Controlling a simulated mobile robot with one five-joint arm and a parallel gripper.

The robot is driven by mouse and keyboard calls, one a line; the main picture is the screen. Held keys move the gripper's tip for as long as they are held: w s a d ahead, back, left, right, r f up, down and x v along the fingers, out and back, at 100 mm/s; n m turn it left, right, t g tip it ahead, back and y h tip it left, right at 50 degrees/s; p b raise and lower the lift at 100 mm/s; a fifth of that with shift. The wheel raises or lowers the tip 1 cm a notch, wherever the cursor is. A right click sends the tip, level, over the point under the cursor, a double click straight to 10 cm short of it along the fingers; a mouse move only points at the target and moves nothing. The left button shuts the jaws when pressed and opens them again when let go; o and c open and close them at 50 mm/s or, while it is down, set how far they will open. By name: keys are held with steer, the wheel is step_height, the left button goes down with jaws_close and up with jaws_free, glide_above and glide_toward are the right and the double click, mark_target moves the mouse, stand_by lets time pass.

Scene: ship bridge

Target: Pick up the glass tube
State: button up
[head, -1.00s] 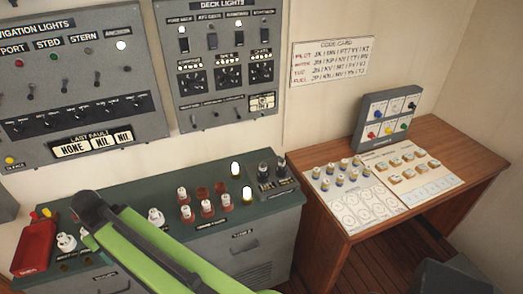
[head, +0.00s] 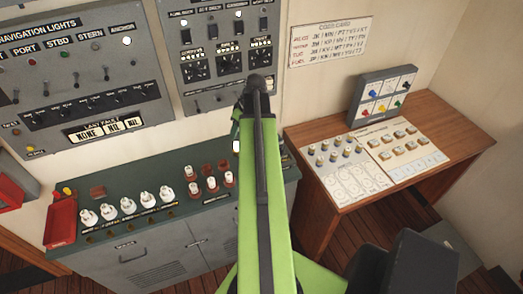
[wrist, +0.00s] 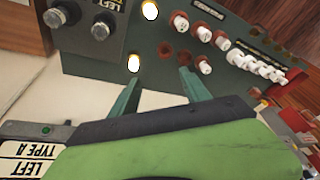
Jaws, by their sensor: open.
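I cannot tell for certain which item is the glass tube. Two glowing white cylinders stand upright on the dark green cabinet top, a nearer one (wrist: 133,62) and a farther one (wrist: 149,10) in the wrist view. One glowing cylinder (head: 237,146) shows beside my arm in the head view. White capped pieces (wrist: 205,66) sit in red sockets near them. My gripper (wrist: 160,76) is open, with nothing between its two green fingers. Its fingertips appear above the cabinet top, close to the nearer glowing cylinder. In the head view my arm hides the gripper and part of the cabinet's right end.
A labelled grey panel (wrist: 30,145) is close at lower left. A red tray (head: 61,222) and several white bulbs (head: 127,206) line the cabinet's left. A wooden desk (head: 455,125) is right.

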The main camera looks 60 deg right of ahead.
steer(key=s+d+t, duration=0.1)
steer(key=s+d, duration=0.9)
steer(key=s, duration=0.1)
steer(key=shift+h, duration=0.4)
steer(key=b+x, duration=1.1)
steer(key=x, duration=0.1)
steer(key=shift+b, duration=0.3)
steer(key=shift+r, duration=0.15)
steer(key=b+x, duration=0.4)
steer(key=x, duration=0.1)
steer(key=shift+a+f+b, duration=0.15)
steer(key=shift+f+b, duration=0.1)
steer(key=shift+b, duration=0.15)
steer(key=shift+r, duration=0.2)
jaws_close()
